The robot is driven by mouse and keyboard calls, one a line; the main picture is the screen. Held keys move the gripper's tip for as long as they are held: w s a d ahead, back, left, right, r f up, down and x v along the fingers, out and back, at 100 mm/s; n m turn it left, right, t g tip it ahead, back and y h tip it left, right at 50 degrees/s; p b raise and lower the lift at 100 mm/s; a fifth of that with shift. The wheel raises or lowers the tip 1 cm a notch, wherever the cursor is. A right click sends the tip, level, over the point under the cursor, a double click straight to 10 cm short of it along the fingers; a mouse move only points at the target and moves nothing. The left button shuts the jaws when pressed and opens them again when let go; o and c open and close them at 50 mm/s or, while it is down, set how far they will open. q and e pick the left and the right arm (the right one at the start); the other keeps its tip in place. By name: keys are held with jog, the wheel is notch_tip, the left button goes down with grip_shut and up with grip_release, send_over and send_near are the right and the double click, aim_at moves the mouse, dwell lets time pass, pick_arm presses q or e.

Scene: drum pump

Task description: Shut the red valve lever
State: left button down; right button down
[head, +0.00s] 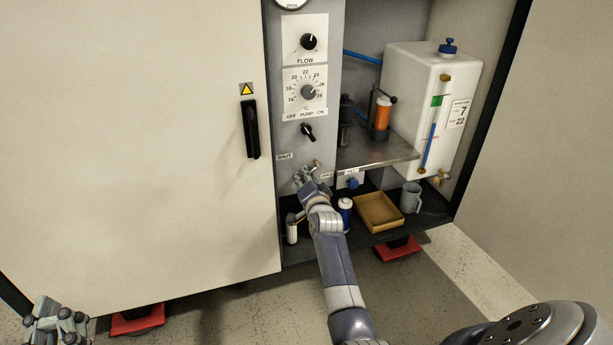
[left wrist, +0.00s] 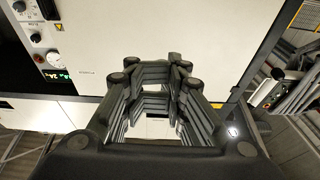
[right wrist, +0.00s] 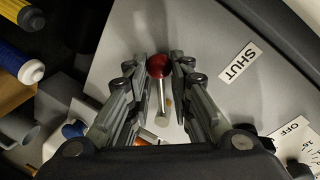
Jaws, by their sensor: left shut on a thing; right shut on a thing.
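The red valve lever shows in the right wrist view as a red ball knob (right wrist: 158,65) on a silver rod, against the grey panel. In the head view my right gripper (head: 306,174) is at the panel's lower part and hides the lever. A SHUT label (right wrist: 240,62) is on the panel right of the knob. It shows in the head view too (head: 285,156). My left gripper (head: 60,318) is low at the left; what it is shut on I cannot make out.
A metal shelf (head: 378,153) with an orange-bodied part (head: 382,113) and a white tank (head: 419,105) are right of the panel. Below are a blue-and-white bottle (head: 345,212), a tan tray (head: 380,222) and a grey mug (head: 411,197). A large door (head: 130,150) fills the left.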

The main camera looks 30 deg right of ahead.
pick_arm(q)
notch_tip(320, 180, down, 14)
jog(key=s+a+g+y+p, duration=0.3)
jog(key=g, duration=0.5)
pick_arm(e)
jog(key=r+m, duration=0.1)
jog(key=m+y+p, duration=0.1)
jog(key=m, duration=0.1)
jog(key=shift+a+r+p, duration=0.3)
jog(key=shift+a+r, duration=0.05)
jog(key=shift+r, duration=0.05)
jog(key=shift+r+m+y+p, duration=0.3)
jog(key=shift+r+m+p, duration=0.1)
jog(key=shift+m+p, duration=0.5)
jog(key=shift+r+m, duration=0.1)
jog(key=shift+m, duration=0.2)
pick_arm(q)
jog(key=s+a+f+g+y, duration=0.1)
jog(key=s+a+f+g, duration=0.1)
jog(key=s+f+g, duration=0.2)
jog(key=s+a+f+g+y, duration=0.1)
jog(key=s+f+g, duration=0.3)
jog(key=s, duration=0.6)
jog(key=shift+s+a+f+n+g, duration=0.15)
jog(key=shift+a+n+g, duration=0.3)
jog(key=shift+a, duration=0.4)
pick_arm(e)
jog(key=shift+w+r+m, duration=0.1)
jog(key=shift+r+m, duration=0.05)
jog(key=shift+m, duration=0.15)
